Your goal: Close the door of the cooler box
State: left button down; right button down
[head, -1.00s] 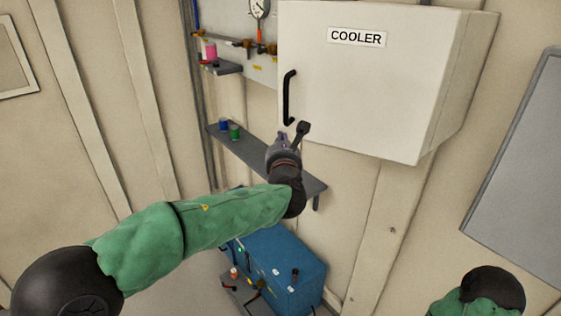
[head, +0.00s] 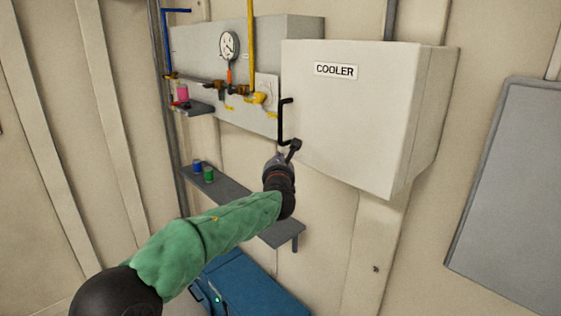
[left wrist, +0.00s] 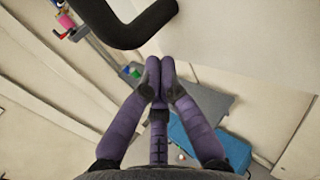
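The cooler box (head: 350,118) is a white, labelled box on the wall. Its front door looks flush with the body, and I see no gap at the edges in view. The far side of its left edge is hidden. A black bar handle (head: 281,122) is on the door's left edge; it looms large at the top of the left wrist view (left wrist: 120,32). My left gripper (head: 279,158) is just below the handle, by the door's lower left corner. In the left wrist view its purple fingers (left wrist: 159,74) meet at the tips with nothing between them. My right gripper is out of view.
A grey panel with a gauge (head: 228,45) and yellow pipes is left of the cooler. A grey shelf (head: 232,196) with small cups is below, above a blue case (head: 252,288). A framed grey board (head: 515,190) hangs at right.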

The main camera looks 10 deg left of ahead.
pick_arm(q)
jog(key=shift+d+r, duration=0.15)
jog(key=shift+r, duration=0.2)
